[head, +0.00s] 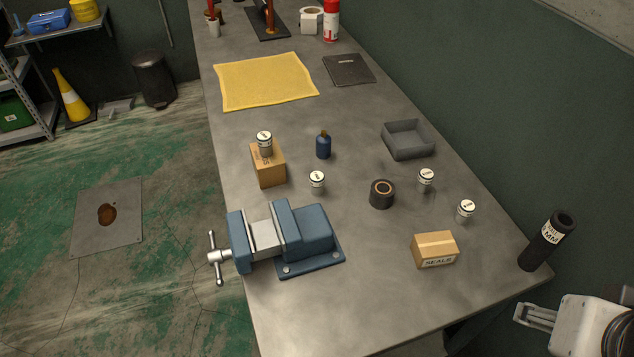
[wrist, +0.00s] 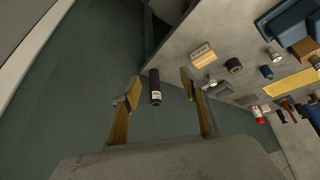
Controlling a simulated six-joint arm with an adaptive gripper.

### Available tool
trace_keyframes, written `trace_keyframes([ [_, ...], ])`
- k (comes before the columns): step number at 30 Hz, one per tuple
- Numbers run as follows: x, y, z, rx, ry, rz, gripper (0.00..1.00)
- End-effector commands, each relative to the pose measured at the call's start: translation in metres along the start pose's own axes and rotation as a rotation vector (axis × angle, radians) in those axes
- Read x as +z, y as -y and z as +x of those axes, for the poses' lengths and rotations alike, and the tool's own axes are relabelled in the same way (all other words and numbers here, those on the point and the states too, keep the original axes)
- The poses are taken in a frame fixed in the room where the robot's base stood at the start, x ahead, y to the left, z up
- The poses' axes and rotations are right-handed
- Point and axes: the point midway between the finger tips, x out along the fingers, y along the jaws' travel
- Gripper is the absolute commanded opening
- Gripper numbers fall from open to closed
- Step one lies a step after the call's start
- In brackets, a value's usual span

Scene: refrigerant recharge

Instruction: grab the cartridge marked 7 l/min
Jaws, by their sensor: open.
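Several small white-capped cartridges stand on the grey workbench (head: 330,330). One cartridge (head: 264,140) is on top of a cardboard box, one cartridge (head: 317,181) is behind the vise, one cartridge (head: 426,180) is below the grey tray, and one cartridge (head: 466,210) is nearest the right edge. Their markings are too small to read, so I cannot tell which is 7 l/min. My gripper (head: 535,316) is at the lower right, beyond the bench edge and away from all cartridges. The wrist view shows its fingers (wrist: 161,90) apart, with nothing held.
A black cylinder (head: 546,242) stands at the bench's near right corner, closest to my gripper. A SEALS box (head: 434,250), a dark ring (head: 382,194), a blue bottle (head: 323,146), a grey tray (head: 408,150) and a blue vise (head: 305,232) stand among the cartridges.

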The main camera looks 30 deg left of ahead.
Motion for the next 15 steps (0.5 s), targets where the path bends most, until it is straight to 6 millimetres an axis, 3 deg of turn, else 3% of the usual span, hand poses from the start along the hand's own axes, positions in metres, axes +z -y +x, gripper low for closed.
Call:
trace_keyframes([
  [15,-0.11,-0.003,0.045,0.072,-0.166,-0.157,0.45],
])
